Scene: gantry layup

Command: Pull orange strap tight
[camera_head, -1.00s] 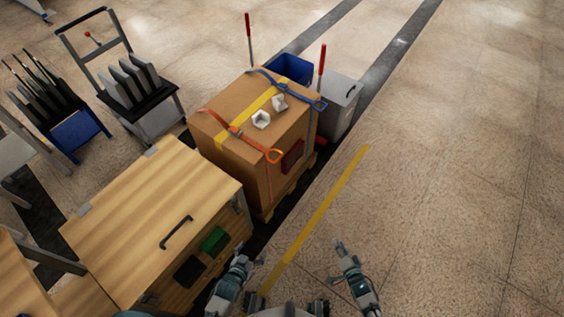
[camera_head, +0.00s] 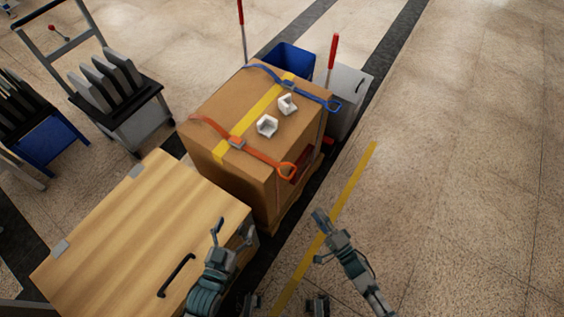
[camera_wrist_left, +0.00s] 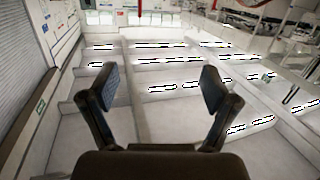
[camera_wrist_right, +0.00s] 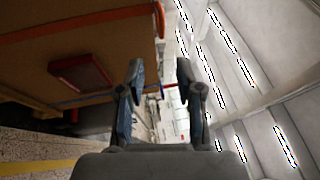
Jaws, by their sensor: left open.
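The orange strap (camera_head: 258,154) lies across the near top of a cardboard box (camera_head: 217,105). It passes through a grey buckle (camera_head: 237,142) and ends in an orange loop handle (camera_head: 287,171) at the box's right edge. In the right wrist view the strap (camera_wrist_right: 85,22) crosses the upper left. My right gripper (camera_head: 321,238) is open and empty, below and right of the loop in the picture, apart from it. My left gripper (camera_head: 231,233) is open and empty, over the right end of the wooden cabinet; its fingers (camera_wrist_left: 155,90) stand wide apart in its wrist view.
A blue strap (camera_head: 295,89) crosses the box's far side, with white corner pieces (camera_head: 267,126) between. A red block (camera_wrist_right: 82,73) sits on the box's side. The wooden cabinet (camera_head: 130,225) stands at left, a grey bin (camera_head: 346,95) behind. Floor at right is clear.

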